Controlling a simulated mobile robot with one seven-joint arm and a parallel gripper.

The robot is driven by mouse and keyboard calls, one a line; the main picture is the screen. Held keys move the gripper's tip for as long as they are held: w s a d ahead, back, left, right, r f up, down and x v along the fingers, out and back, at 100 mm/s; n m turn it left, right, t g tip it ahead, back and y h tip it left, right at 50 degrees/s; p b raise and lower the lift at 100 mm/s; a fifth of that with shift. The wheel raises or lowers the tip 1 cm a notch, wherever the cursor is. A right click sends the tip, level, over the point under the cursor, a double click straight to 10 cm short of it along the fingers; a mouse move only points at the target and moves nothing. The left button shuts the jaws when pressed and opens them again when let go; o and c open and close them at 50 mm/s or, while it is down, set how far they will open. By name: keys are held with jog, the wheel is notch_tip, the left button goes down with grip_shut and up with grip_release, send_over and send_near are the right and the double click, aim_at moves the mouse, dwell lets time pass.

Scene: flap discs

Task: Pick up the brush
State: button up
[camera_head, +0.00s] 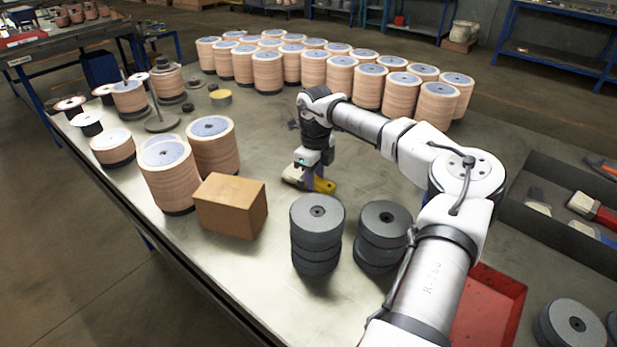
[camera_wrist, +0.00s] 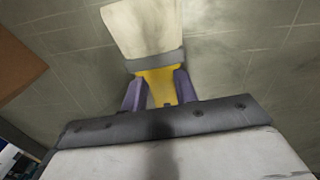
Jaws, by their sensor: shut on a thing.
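The brush (camera_head: 323,185) has a yellow handle and pale bristles and is at the middle of the metal table. In the wrist view the brush (camera_wrist: 143,28) shows its cream bristles pointing away, a grey band and a yellow handle. My gripper (camera_head: 309,177) points down over the brush. In the wrist view the two purple fingers of my gripper (camera_wrist: 160,90) are on either side of the yellow handle, shut on it. Whether the brush still touches the table cannot be told.
A cardboard box (camera_head: 231,206) and stacks of dark discs (camera_head: 317,232) stand nearer on the table (camera_head: 240,283). Rows of disc stacks (camera_head: 268,72) line the far side. A dark tray (camera_head: 560,228) with more brushes and a red tray (camera_head: 490,308) lie at right.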

jog(key=shift+r, duration=0.1)
notch_tip(320, 180, up, 20)
jog(key=b, duration=0.2)
jog(key=shift+b, duration=0.3)
